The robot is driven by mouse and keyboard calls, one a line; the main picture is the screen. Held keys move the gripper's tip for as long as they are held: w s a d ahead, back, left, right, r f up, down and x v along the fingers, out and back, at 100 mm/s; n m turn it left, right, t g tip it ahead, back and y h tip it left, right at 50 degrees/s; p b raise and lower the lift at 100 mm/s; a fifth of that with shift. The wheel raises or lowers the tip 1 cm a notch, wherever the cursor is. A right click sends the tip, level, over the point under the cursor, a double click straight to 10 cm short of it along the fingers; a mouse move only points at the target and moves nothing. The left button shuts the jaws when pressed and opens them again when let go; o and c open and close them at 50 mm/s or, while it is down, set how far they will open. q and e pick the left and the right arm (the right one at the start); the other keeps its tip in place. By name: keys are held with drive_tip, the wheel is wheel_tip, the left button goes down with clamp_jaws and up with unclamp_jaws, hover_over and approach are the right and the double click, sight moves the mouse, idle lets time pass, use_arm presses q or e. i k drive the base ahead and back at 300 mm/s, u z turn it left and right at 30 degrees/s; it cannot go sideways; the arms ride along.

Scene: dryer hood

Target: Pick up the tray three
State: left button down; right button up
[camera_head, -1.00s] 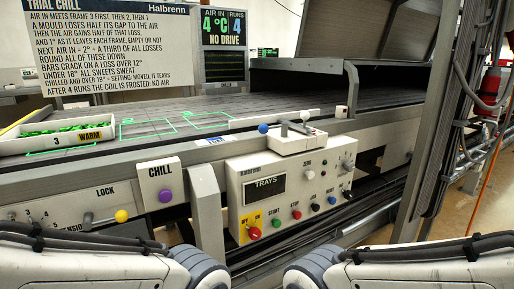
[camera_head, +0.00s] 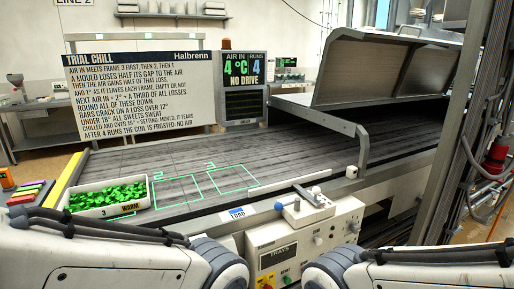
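Tray three (camera_head: 91,213) is a white tray filled with small bright green pieces. It lies on the near left end of the dark slatted belt (camera_head: 300,150), and its front wall bears a "3" and a yellow "WARM" label. My two arm links fill the lower left and lower right corners. Neither gripper shows in the head view, so I cannot see whether they are open or shut. Nothing visible touches the tray.
Green outlines marked 2 (camera_head: 187,187) and 3 (camera_head: 233,178) are empty on the belt. A yellow strip (camera_head: 67,180) and coloured bars (camera_head: 30,194) lie left of the tray. A grey hood (camera_head: 380,75) stands at the back right. A control box (camera_head: 300,242) is in front.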

sight(104, 200)
drive_tip(key=u, duration=1.15)
drive_tip(key=k, duration=0.6)
drive_tip(key=u, duration=0.6)
drive_tip(key=i, duration=0.5)
drive_tip(key=u, duration=0.55)
drive_tip(key=i, duration=1.35)
drive_tip(key=z, duration=0.9)
